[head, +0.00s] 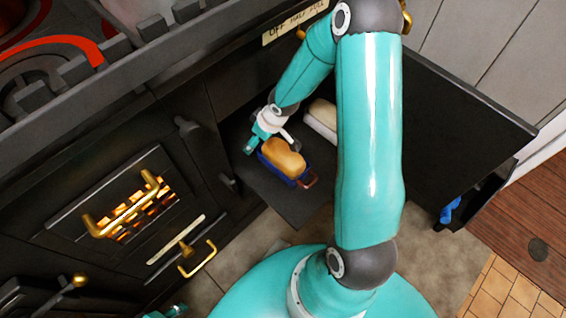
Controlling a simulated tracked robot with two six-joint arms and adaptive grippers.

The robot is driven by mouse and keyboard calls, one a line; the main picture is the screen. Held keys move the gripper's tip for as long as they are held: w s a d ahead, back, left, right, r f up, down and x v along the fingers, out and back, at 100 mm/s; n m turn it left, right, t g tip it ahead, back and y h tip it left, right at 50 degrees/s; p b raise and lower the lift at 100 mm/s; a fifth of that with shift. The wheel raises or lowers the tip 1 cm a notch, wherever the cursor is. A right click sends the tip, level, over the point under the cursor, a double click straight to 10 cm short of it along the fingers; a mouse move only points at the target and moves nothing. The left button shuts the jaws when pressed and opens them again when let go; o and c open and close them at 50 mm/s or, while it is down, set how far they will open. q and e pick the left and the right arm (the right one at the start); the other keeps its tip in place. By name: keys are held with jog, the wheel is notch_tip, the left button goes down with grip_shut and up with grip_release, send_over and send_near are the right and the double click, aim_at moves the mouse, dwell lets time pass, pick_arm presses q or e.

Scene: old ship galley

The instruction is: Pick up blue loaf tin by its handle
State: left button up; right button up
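The blue loaf tin (293,178) lies on the black shelf inside the open oven compartment, with a golden loaf in it. A reddish-brown handle (310,180) shows at its near right end. Its far left end is partly hidden by my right gripper (271,145). That gripper is at this far end, its fingers spread apart and pointing down. I cannot tell whether they touch the tin.
A pale loaf tin (318,125) with another loaf stands just behind the blue one, partly hidden by my arm. The open black door (465,120) is at right. A lit grate (130,205) with brass handles is at left. A blue cloth-like thing (450,209) is at lower right.

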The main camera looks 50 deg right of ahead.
grip_shut()
jog(key=shift+r, duration=0.1)
dwell(0.4)
jog(key=shift+r+p, duration=0.25)
jog(key=shift+p, duration=0.1)
